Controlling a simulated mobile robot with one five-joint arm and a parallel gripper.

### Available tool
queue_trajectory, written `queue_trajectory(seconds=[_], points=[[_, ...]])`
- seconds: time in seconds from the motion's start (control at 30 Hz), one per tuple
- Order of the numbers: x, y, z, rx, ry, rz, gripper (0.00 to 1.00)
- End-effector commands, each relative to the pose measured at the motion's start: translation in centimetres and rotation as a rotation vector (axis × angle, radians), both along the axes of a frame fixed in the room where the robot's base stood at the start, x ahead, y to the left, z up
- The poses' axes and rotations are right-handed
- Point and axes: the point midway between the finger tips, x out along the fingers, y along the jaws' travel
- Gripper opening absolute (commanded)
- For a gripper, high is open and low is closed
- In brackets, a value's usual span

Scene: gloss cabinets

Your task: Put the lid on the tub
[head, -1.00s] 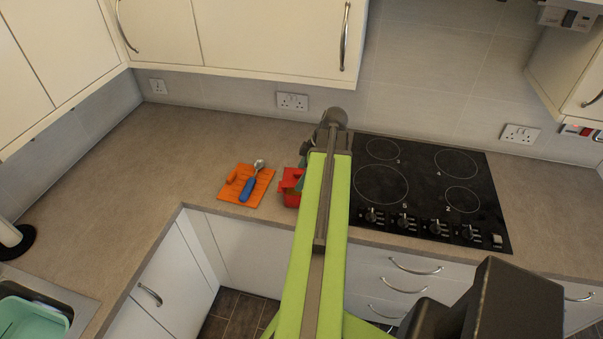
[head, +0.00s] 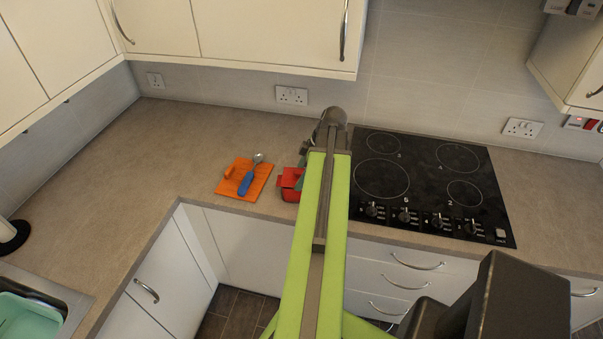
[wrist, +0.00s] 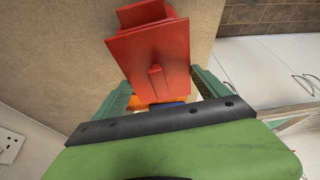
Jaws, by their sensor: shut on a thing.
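The red lid (wrist: 138,50) is a flat red plate with a raised grip, seen between the two green fingers of my gripper (wrist: 162,80) in the wrist view. My gripper is shut on the lid. The red tub (wrist: 140,13) shows partly past the lid's far edge; the lid hides most of it. In the head view the tub (head: 291,196) stands on the counter left of the hob, with the lid (head: 289,180) over it and my arm hiding their right side. I cannot tell whether lid and tub touch.
An orange board (head: 233,189) with a blue-handled spoon (head: 247,182) lies just left of the tub. The black hob (head: 425,185) is to the right. The counter (head: 150,150) farther left is clear. Wall cabinets (head: 270,30) hang above.

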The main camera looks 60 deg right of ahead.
Motion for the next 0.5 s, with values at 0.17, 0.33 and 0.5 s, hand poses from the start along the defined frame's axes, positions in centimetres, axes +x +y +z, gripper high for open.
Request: queue_trajectory(seconds=[0.17,0.33,0.5], points=[[0.02,0.01,-0.36,0.0,0.0,0.0,0.45],[0.02,0.01,-0.61,0.0,0.0,0.0,0.45],[0.03,0.02,-0.86,0.0,0.0,0.001,0.45]])
